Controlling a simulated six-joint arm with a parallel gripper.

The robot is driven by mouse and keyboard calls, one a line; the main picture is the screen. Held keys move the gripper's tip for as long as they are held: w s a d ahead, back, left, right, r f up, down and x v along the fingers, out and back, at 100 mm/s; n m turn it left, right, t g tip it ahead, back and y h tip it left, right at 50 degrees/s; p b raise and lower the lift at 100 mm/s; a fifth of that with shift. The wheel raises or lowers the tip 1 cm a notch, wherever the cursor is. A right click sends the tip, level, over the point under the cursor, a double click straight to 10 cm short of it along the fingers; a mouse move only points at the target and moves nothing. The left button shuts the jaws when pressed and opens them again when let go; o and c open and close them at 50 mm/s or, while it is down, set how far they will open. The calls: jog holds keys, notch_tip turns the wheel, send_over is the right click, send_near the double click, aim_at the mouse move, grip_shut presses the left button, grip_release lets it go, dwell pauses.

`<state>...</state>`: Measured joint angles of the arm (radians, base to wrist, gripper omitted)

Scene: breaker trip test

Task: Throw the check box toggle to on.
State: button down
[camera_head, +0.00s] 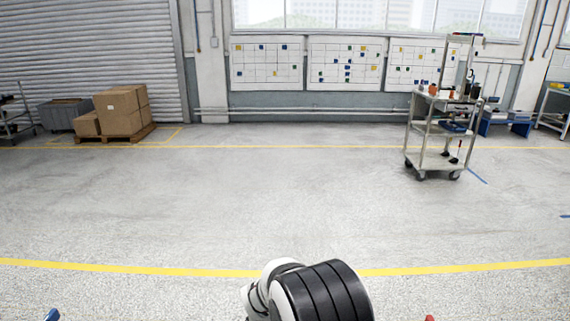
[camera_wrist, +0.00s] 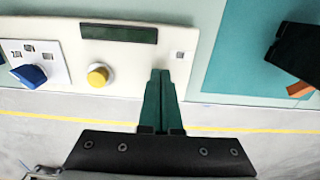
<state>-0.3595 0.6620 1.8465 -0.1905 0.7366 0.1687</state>
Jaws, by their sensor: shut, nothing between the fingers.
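A cream box (camera_wrist: 125,62) with a dark display strip (camera_wrist: 105,33) and a round yellow button (camera_wrist: 98,75) shows in the wrist view; I take it to be the check box. A small pale label with a dark mark (camera_wrist: 180,56) is at its right end. My gripper (camera_wrist: 160,72) has its two green fingers together and empty, with the tips over the box's right part, right of the button. I cannot tell whether the tips touch the box. No toggle is clearly visible on the box; the fingers cover the area below the label.
A black part (camera_wrist: 296,50) with an orange piece (camera_wrist: 300,89) is at right, by a teal mat (camera_wrist: 232,60). In the head view, a cart (camera_head: 440,128) stands beyond open floor.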

jog(key=shift+s, duration=0.1)
jog(key=shift+s+f, duration=0.1)
jog(key=shift+s, duration=0.1)
jog(key=shift+s+f, duration=0.1)
jog(key=shift+s, duration=0.05)
jog(key=shift+s+f, duration=0.1)
jog(key=shift+s, duration=0.1)
jog(key=c, duration=1.5)
grip_release()
jog(key=shift+c, duration=0.2)
jog(key=o, duration=0.5)
